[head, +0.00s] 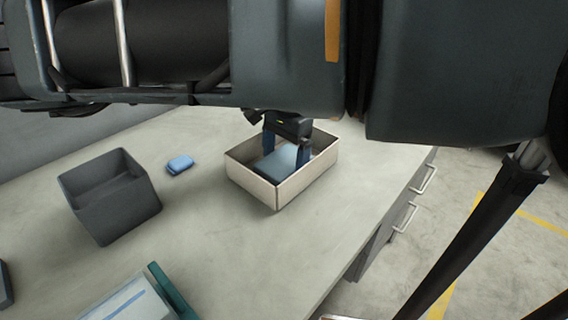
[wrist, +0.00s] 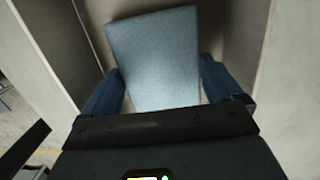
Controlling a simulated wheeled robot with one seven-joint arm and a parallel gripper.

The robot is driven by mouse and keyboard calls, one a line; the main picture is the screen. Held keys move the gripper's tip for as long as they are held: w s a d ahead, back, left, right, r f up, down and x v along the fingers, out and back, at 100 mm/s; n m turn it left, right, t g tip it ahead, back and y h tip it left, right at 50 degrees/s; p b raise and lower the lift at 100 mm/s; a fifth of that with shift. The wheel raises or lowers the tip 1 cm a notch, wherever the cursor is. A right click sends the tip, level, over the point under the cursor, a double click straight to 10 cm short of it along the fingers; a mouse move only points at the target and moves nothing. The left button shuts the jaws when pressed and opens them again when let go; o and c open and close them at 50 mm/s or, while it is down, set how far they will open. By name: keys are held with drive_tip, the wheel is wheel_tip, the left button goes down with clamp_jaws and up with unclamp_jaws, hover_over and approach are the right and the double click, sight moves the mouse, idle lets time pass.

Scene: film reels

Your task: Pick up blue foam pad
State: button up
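A flat grey-blue pad, which looks like the blue foam pad (head: 277,163), lies inside an open pale box on the table. It fills the middle of the wrist view (wrist: 155,60), turned slightly against the gripper. My gripper (head: 286,156) points down into the box. Its blue fingers stand on either side of the pad, also in the wrist view (wrist: 161,68), spread wide and close to its edges. I see no clear grip on the pad.
The pale box (head: 246,183) has upright walls close around the gripper. A grey open bin (head: 122,205) stands to the left, with a small bright blue block (head: 180,164) between them. A teal-edged tray (head: 140,300) is at the front. The table's right edge has drawers below.

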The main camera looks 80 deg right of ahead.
sight(285, 160)
drive_tip(key=shift+c, duration=1.4)
drive_tip(key=shift+r, duration=0.45)
drive_tip(key=r, duration=0.3)
drive_tip(key=shift+s+d+r, duration=0.15)
drive_tip(key=shift+s+r, duration=0.15)
drive_tip(key=s+d+r, duration=0.2)
drive_tip(key=s+r, duration=0.4)
drive_tip(key=s, duration=0.4)
drive_tip(key=shift+s+d+r, duration=0.3)
drive_tip(key=shift+s+d, duration=0.05)
drive_tip(key=shift+d, duration=0.05)
